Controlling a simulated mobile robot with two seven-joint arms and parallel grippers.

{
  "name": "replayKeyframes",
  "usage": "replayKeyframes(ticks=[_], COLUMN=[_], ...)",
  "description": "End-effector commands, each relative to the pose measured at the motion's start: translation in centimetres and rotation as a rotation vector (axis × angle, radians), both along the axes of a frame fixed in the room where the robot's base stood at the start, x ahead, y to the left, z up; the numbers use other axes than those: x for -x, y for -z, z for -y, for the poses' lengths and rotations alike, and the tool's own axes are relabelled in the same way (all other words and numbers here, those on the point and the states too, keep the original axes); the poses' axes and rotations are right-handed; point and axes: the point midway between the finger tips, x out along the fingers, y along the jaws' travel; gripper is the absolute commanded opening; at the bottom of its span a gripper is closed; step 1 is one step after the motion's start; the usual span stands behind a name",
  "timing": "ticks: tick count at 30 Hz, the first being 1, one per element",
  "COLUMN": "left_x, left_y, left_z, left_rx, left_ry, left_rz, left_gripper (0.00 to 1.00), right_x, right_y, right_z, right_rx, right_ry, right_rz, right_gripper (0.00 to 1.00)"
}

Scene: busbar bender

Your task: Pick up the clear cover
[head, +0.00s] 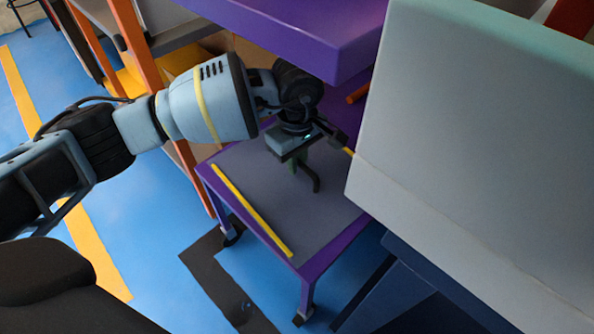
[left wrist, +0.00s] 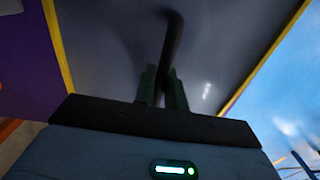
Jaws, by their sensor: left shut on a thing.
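My left gripper (head: 300,166) points down over the grey top of a small purple cart (head: 238,205). It is shut on a dark curved handle (head: 316,181), which looks like a bent bar. In the left wrist view the handle (left wrist: 173,42) runs up from between the two fingers and curves at its end. I cannot make out a clear cover apart from the grey surface. A small white glint (left wrist: 207,90) shows right of the handle. Whether the handle is raised or still rests on the cart, I cannot tell. My right gripper is not in view.
A large pale grey panel (head: 470,130) stands close on the right. A purple overhang (head: 300,35) is above the cart. An orange post (head: 140,45) rises behind my left arm. Blue floor with a yellow stripe (head: 95,255) is open at the left.

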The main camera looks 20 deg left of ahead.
Motion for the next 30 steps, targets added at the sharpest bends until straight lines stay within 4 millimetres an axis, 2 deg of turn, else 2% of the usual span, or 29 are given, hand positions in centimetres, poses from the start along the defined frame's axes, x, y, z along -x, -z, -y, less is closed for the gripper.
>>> replayKeyframes(ticks=[8, 11, 16, 23, 30], left_x=[-0.1, -0.1, -0.1, 4.9, 10.9], left_y=[-0.4, -1.3, -4.3, -4.0, -4.0], left_z=[0.0, 0.0, 0.0, -1.9, -4.0], left_rx=[0.001, 0.001, 0.002, -0.001, 0.000], left_ry=[0.000, 0.000, 0.000, 0.001, 0.000], left_rz=[0.003, 0.004, 0.007, 0.002, 0.001], left_gripper=[0.00, 0.00, 0.00, 0.00, 0.00], right_x=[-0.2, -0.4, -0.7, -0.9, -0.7], right_y=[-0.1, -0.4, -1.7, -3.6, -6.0], right_z=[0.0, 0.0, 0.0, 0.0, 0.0], right_rx=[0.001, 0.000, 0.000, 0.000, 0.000], right_ry=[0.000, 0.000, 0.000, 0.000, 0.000], right_rz=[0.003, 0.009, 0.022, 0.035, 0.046], right_gripper=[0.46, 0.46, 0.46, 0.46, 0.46])
